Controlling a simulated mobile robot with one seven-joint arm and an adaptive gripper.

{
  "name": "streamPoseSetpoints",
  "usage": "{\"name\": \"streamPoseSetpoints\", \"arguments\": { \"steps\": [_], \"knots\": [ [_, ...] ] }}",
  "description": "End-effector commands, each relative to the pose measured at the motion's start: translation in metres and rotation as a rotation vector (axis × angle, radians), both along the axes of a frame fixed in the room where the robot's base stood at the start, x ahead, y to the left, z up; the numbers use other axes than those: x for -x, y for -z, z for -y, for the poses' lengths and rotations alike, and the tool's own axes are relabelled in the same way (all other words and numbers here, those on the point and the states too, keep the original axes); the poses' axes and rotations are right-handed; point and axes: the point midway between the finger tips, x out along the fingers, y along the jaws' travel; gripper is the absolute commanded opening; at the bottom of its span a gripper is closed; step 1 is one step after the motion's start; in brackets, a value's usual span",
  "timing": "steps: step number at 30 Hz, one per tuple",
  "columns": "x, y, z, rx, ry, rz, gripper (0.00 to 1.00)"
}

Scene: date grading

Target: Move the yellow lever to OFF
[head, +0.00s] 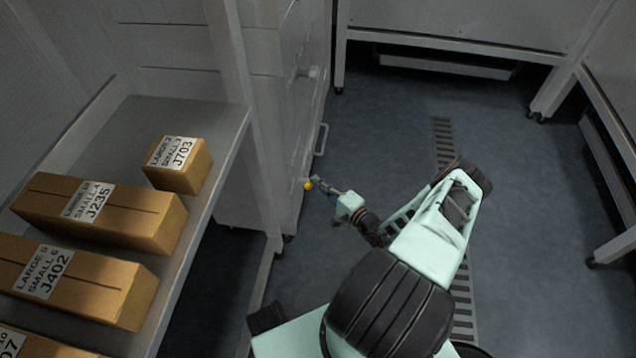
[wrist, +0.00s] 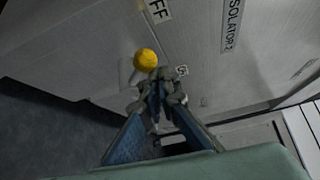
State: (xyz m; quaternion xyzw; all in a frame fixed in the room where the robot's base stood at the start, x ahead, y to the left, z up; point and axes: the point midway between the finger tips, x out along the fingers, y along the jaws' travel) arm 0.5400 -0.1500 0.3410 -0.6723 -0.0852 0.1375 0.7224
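The yellow lever shows as a round yellow knob (head: 308,186) at the side of the grey cabinet in the head view. In the wrist view the knob (wrist: 146,60) is just beyond and slightly left of my fingertips. My gripper (wrist: 160,82) has its fingers drawn together at the tips, with nothing seen between them. In the head view my gripper (head: 319,182) is right beside the knob. Whether the tips touch it I cannot tell. A label ending in "FF" (wrist: 159,10) is above the knob, partly cut off.
A label reading "ISOLATOR 2" (wrist: 232,25) is on the same panel (wrist: 95,45). A shelf (head: 205,190) with several labelled cartons stands at the left. A bar handle (head: 321,139) sticks out of the cabinet. The floor (head: 390,130) right of the cabinet is clear.

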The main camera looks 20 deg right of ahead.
Motion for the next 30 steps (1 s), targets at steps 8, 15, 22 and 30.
{"name": "streamPoseSetpoints", "arguments": {
  "steps": [8,15,22,30],
  "knots": [
    [0.005,0.006,-0.01,-0.007,-0.017,-0.014,0.0],
    [0.025,0.005,-0.002,-0.008,-0.013,-0.016,0.0],
    [0.069,-0.002,0.02,-0.004,-0.003,-0.007,0.0],
    [0.107,-0.006,0.035,-0.001,0.0,-0.003,0.0]
  ]
}}
